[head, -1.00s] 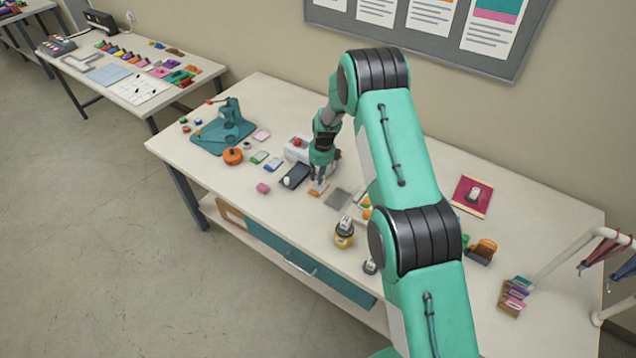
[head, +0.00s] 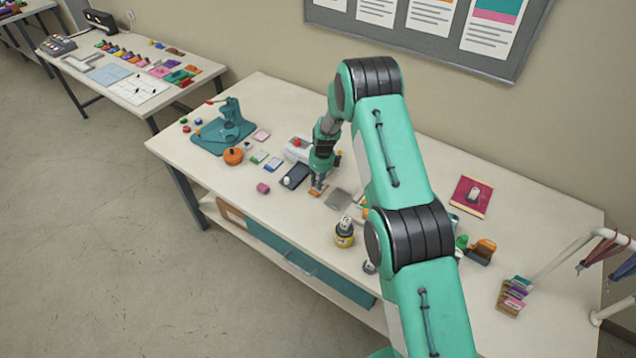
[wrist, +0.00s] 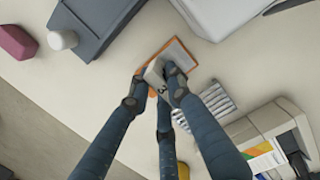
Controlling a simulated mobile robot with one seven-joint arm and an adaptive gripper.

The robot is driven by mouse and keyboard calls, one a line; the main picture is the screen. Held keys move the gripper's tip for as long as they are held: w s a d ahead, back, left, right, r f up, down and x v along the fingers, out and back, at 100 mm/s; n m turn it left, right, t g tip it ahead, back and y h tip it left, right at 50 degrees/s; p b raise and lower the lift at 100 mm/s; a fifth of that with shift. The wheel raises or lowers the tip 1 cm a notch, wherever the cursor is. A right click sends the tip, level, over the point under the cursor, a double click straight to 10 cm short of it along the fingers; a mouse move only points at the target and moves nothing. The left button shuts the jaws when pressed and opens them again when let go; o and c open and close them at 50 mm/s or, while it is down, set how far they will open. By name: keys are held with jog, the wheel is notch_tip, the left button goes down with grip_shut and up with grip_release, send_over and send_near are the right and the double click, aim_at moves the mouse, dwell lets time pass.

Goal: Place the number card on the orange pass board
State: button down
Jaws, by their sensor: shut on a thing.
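The orange pass board (head: 315,194) lies on the near part of the bench, small in the head view. In the wrist view it is a flat piece with an orange rim (wrist: 178,49) and a paler middle. My gripper (wrist: 158,86) is shut on the number card (wrist: 155,74), a small pale piece with a dark figure that looks like a 3. The card overlaps the board's lower part in the wrist view; I cannot tell whether it touches it. In the head view my gripper (head: 318,186) points down at the board and hides the card.
A dark tray with a white knob (head: 294,176) stands left of the board, with a pink block (head: 263,188) beyond it. A grey ribbed plate (wrist: 207,106) lies close on the right. A white machine (head: 298,149) is behind; a yellow jar (head: 344,233) stands nearer the front edge.

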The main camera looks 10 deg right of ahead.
jog(key=shift+f, duration=0.1)
jog(key=c, duration=1.9)
grip_release()
notch_tip(320, 180, up, 12)
jog(key=s+d+b, duration=0.1)
